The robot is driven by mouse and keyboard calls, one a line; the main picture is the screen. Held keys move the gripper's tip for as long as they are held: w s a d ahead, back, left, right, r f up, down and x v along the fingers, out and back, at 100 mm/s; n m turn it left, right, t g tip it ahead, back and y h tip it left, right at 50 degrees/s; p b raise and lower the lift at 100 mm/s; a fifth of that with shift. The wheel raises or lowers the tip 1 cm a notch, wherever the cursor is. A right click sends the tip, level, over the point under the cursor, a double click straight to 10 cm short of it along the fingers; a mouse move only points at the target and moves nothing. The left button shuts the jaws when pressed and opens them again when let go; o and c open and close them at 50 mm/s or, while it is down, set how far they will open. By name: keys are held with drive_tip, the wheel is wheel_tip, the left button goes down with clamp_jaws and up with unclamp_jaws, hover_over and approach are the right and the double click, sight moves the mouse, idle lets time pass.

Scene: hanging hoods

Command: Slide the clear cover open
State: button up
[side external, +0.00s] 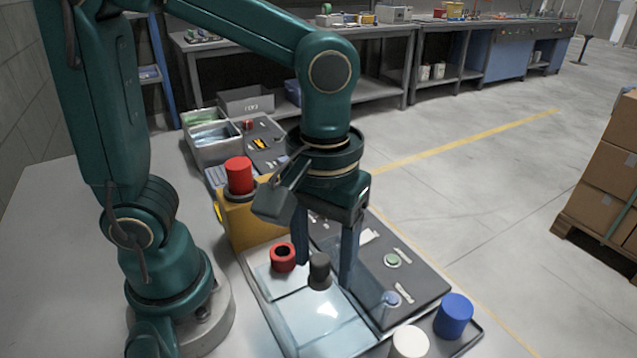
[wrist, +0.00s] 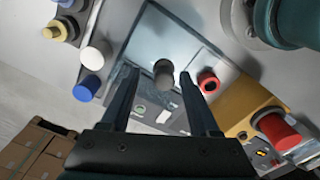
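The clear cover (side external: 322,312) is a pale see-through panel lying over a tray-like base at the lower middle of the side view; it also shows in the wrist view (wrist: 158,34). A dark grey cylindrical knob (side external: 320,271) stands upright on or by the cover, and shows in the wrist view (wrist: 163,73). My gripper (side external: 326,273) points down with its two fingers apart, one on each side of the knob. In the wrist view my gripper (wrist: 157,74) shows gaps between the knob and both fingers. Whether the fingertips reach below the knob's top is unclear.
A red ring-shaped piece (side external: 283,257) lies left of the knob. A yellow block (side external: 250,228) with a red cylinder (side external: 239,175) stands behind it. A blue cylinder (side external: 454,315) and white cylinder (side external: 410,342) stand at the front right. A dark panel (side external: 410,270) lies right of my gripper.

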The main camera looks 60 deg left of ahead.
drive_tip(key=shift+r, duration=0.1)
drive_tip(key=shift+r, duration=2.5)
drive_tip(key=shift+w+a+r, duration=0.1)
drive_tip(key=shift+a+r, duration=0.15)
drive_tip(key=s+a+f+m+t, duration=0.1)
drive_tip(key=a+f+m+t, duration=0.1)
drive_tip(key=a+m+t, duration=0.3)
drive_tip(key=shift+s+a+t, duration=0.25)
drive_tip(key=shift+a+t, duration=0.05)
drive_tip(key=shift+a, duration=0.5)
